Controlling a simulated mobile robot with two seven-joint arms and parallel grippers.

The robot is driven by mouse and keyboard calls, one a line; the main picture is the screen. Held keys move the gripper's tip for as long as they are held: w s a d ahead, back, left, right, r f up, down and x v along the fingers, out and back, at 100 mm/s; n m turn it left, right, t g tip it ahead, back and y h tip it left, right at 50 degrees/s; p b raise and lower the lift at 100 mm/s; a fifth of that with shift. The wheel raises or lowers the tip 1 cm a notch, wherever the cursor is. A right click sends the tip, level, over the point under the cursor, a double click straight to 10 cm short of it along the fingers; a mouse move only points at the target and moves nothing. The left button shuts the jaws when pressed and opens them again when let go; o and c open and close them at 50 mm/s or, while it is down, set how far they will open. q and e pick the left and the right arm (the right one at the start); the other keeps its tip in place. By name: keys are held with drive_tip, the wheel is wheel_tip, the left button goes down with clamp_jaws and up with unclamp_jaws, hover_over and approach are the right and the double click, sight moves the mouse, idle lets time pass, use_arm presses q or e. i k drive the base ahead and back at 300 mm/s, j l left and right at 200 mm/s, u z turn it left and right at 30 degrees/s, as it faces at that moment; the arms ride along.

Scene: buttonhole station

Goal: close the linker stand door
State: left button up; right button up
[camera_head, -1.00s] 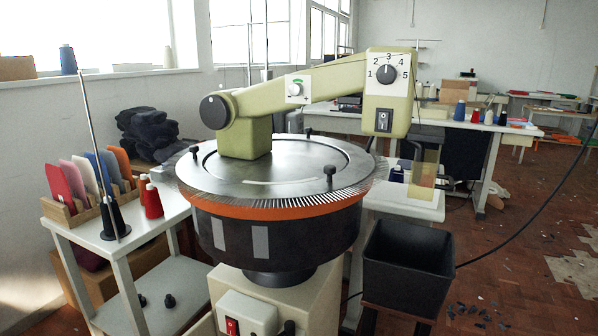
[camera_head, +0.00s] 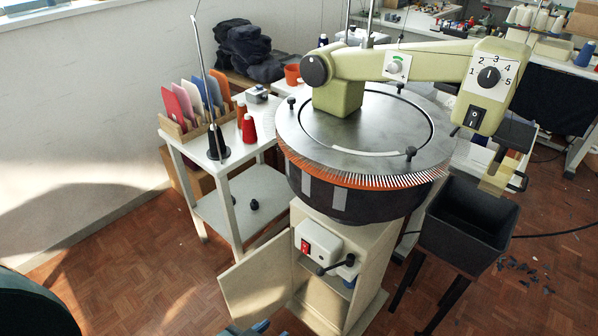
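The linker stand (camera_head: 366,255) is a cream cabinet under the round dial of the linking machine (camera_head: 365,135). Its door (camera_head: 257,281) is a cream panel that stands swung open to the left of the stand. Neither of my grippers can be made out in the head view.
A white side table (camera_head: 222,150) with cones and coloured cards in a rack stands left of the stand. A black bin (camera_head: 468,225) on dark legs stands to the right. Bare parquet floor (camera_head: 135,255) lies in front and to the left.

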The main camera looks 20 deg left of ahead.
sight(253, 289)
drive_tip(key=j+z, duration=0.15)
drive_tip(key=z, duration=0.25)
drive_tip(key=j+z, duration=0.1)
drive_tip(key=z, duration=0.3)
drive_tip(key=k+j+z, duration=0.2)
drive_tip(key=j, duration=0.15)
drive_tip(key=j+z, duration=0.25)
drive_tip(key=k+j+z, duration=0.2)
drive_tip(key=j, duration=0.2)
drive_tip(key=k+j+z, duration=0.1)
drive_tip(key=j, duration=0.2)
drive_tip(key=k+j+z, duration=0.1)
drive_tip(key=j, duration=0.25)
drive_tip(key=k+j+z, duration=0.1)
drive_tip(key=k+j, duration=0.55)
drive_tip(key=j, duration=0.2)
drive_tip(key=k+j, duration=0.35)
drive_tip(key=j, duration=0.2)
drive_tip(key=k+j+z, duration=0.1)
drive_tip(key=k+j, duration=0.3)
drive_tip(key=j, duration=0.2)
drive_tip(key=i+l, duration=0.1)
drive_tip(key=i, duration=0.25)
